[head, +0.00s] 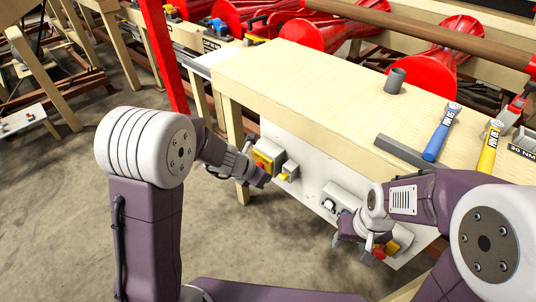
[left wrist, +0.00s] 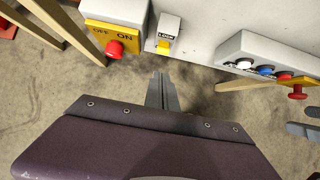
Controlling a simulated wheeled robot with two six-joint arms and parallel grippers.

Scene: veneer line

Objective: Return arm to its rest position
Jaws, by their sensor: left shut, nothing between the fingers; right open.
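My left gripper (head: 260,177) is in front of the panel's left part in the head view, close to the red button on the OFF/ON box. In the left wrist view its fingers (left wrist: 162,92) are together with nothing between them, just below the yellow-tipped switch. My right gripper (head: 352,234) is open and low in front of the panel's right part, near a red button on a yellow box. Its fingers are partly hidden by its own wrist. Parts of it show at the right edge of the left wrist view.
The white panel (head: 310,182) hangs below the wooden table (head: 300,85). It carries the OFF/ON box (left wrist: 115,38), the switch box (left wrist: 168,28) and a button box (left wrist: 262,50). Concrete floor is open at left.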

